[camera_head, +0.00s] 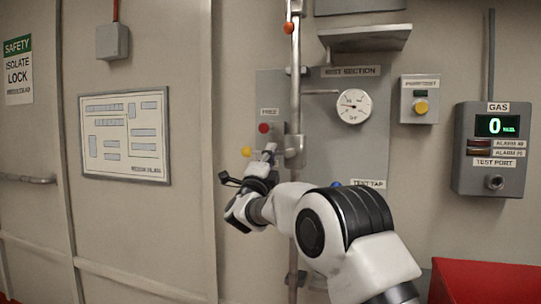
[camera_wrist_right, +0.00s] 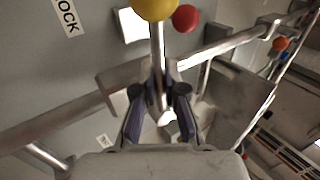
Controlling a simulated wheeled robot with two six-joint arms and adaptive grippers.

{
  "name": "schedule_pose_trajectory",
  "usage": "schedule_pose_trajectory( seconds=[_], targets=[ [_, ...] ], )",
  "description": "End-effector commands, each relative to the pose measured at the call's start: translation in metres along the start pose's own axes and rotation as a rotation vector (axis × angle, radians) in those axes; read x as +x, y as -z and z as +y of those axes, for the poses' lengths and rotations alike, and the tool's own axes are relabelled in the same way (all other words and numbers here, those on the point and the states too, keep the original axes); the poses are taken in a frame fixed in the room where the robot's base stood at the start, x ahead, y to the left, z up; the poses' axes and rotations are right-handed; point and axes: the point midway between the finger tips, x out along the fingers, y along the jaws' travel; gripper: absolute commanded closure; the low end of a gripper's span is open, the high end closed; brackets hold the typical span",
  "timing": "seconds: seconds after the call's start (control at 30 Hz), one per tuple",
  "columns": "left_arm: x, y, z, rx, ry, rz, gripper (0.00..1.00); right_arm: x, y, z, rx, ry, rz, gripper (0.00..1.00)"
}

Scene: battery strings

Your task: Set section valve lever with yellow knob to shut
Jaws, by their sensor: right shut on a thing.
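The yellow knob (camera_head: 246,152) shows left of the vertical pipe, at the end of its valve lever. In the wrist view the yellow knob (camera_wrist_right: 154,8) is at the top edge, partly cut off, and its grey lever rod (camera_wrist_right: 157,45) runs down between my fingers. My right gripper (camera_head: 265,160) is at the lever beside the pipe. In the wrist view my right gripper (camera_wrist_right: 158,95) is shut on the lever rod, below the knob. The valve end of the lever is partly hidden by the gripper. My left gripper is out of view.
A red knob (camera_head: 263,128) sits just above the yellow one, close to my gripper. The vertical pipe (camera_head: 295,85) stands right beside it. A gauge (camera_head: 353,106) and a gas panel (camera_head: 493,150) are to the right. The wall left of the lever is clear up to a framed chart (camera_head: 125,137).

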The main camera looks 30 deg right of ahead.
Motion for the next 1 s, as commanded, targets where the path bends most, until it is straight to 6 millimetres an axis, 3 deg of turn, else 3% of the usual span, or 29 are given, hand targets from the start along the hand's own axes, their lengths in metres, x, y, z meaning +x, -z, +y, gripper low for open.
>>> schedule_pose_trajectory(
  seconds=[0.07,0.1,0.17,0.43,0.57,1.0],
  targets=[
    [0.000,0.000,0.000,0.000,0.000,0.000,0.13,-0.001,0.000,0.001,0.001,-0.002,0.001,1.00],
    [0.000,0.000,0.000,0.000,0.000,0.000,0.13,-0.001,0.000,0.002,0.001,-0.002,0.001,0.80],
    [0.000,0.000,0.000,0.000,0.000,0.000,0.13,0.000,0.000,0.001,0.000,-0.002,0.001,0.64],
    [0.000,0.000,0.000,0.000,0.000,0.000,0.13,-0.001,0.000,0.001,0.000,-0.001,0.000,0.64],
    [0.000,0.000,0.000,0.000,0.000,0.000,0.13,-0.010,0.000,0.001,0.000,-0.002,-0.001,0.64],
    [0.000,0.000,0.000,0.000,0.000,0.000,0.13,-0.109,-0.001,0.001,-0.002,-0.002,-0.002,0.64]
  ],
)
